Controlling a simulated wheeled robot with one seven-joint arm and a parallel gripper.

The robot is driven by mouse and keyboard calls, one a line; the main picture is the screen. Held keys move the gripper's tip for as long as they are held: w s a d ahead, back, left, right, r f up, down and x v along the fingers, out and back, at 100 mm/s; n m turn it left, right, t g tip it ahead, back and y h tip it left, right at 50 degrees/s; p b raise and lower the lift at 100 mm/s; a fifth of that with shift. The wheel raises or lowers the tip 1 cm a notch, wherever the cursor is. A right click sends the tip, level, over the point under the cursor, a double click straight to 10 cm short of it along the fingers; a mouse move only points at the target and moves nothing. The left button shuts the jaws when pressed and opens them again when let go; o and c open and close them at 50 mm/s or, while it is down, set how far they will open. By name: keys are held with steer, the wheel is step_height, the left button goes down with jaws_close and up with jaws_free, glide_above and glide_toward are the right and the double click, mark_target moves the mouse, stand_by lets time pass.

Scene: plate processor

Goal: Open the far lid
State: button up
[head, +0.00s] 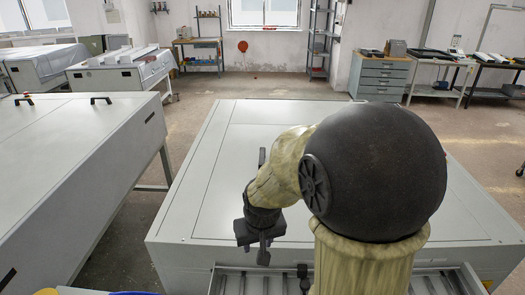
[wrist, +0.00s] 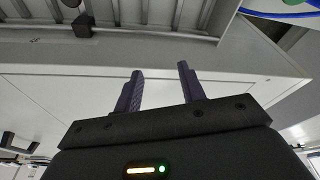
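The plate processor (head: 180,220) is a wide pale grey machine in front of me. Thin seams outline a large lid panel (head: 225,185) on its top, and the panel looks shut. A dark upright piece (head: 262,157), possibly a lid handle, shows just behind my arm and is partly hidden by it. My gripper (head: 263,252) hangs above the near part of the machine top, left of the arm's big dark joint. In the wrist view, my gripper (wrist: 161,72) has its two fingers apart with nothing between them. My arm covers the right-middle of the lid.
The machine's near edge has a row of rollers (head: 235,284), also in the wrist view (wrist: 150,12), with a small dark block (head: 303,270) beside them. Another grey machine (head: 70,150) with two black handles stands at left, across a narrow gap. A drawer cabinet (head: 383,80) stands behind.

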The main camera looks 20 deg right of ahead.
mark_target(262, 157)
steer(key=w+d+r+m+p, duration=0.1)
steer(key=w+d+r+p, duration=0.2)
steer(key=w+r, duration=0.3)
steer(key=w+d+r+m+h+p, duration=0.1)
steer(key=w+d+r+p, duration=0.2)
steer(key=w, duration=0.9)
steer(key=w+d+r+m+t+p, duration=0.1)
steer(key=w+d+r+p, duration=0.3)
steer(key=w+r, duration=0.5)
steer(key=shift+w+d+r+m+h, duration=0.2)
steer(key=shift+d+r+m+h, duration=0.1)
steer(key=shift+d+m, duration=0.2)
steer(key=p+x, duration=0.7)
steer(key=x, duration=1)
steer(key=shift+w+f, duration=0.15)
jaws_close()
